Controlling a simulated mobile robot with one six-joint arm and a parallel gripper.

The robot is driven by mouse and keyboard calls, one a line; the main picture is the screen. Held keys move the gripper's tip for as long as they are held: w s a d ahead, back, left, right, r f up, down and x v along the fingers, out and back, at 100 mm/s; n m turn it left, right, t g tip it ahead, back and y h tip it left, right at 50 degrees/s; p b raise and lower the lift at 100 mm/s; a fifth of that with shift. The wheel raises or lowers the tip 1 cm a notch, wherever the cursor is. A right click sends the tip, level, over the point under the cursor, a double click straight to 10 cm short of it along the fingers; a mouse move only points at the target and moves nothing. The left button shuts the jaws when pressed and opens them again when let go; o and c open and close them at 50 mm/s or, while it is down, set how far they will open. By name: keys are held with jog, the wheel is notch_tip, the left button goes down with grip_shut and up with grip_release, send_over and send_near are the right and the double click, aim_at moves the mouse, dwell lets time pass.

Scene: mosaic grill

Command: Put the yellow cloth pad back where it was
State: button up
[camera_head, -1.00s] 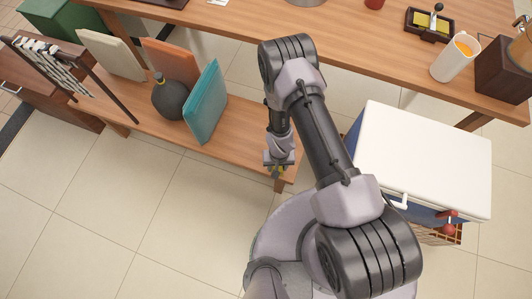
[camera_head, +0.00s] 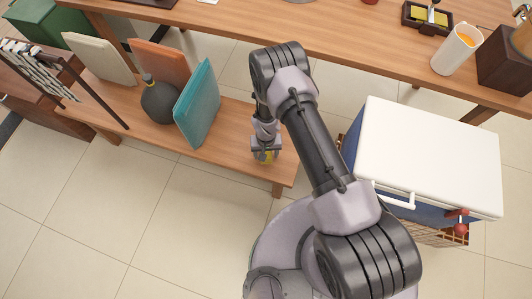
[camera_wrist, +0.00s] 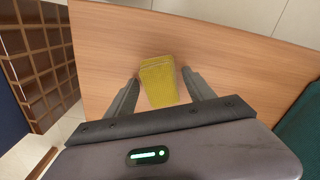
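The yellow cloth pad (camera_wrist: 158,82) is a small folded block between my two fingertips in the wrist view, over the wooden low bench (camera_wrist: 105,45).
A teal panel (camera_head: 198,103), dark round vase (camera_head: 159,102), orange panel (camera_head: 162,66) and cream panel (camera_head: 99,58) stand left on the bench. A white-lidded cooler (camera_head: 430,150) is right of my arm. A table (camera_head: 330,35) runs behind. Bench space beside the pad is clear.

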notch_tip(320, 180, up, 13)
jog(key=p, duration=0.6)
notch_tip(320, 180, up, 35)
jog(key=m+t+y, duration=0.1)
jog(key=m+t, duration=0.2)
send_over(266, 153)
jog(key=w+d, duration=0.2)
jog(key=d, duration=0.3)
jog(key=s+d+r+m+t+y, duration=0.1)
jog(key=s+d+r+m+t, duration=0.1)
jog(key=s+r, duration=1.3)
jog(key=s+d, duration=0.1)
jog(key=s, duration=0.3)
jog(key=shift+s+d+r+t, duration=0.15)
jog(key=shift+s+d+t, duration=0.05)
jog(key=shift+t, duration=0.2)
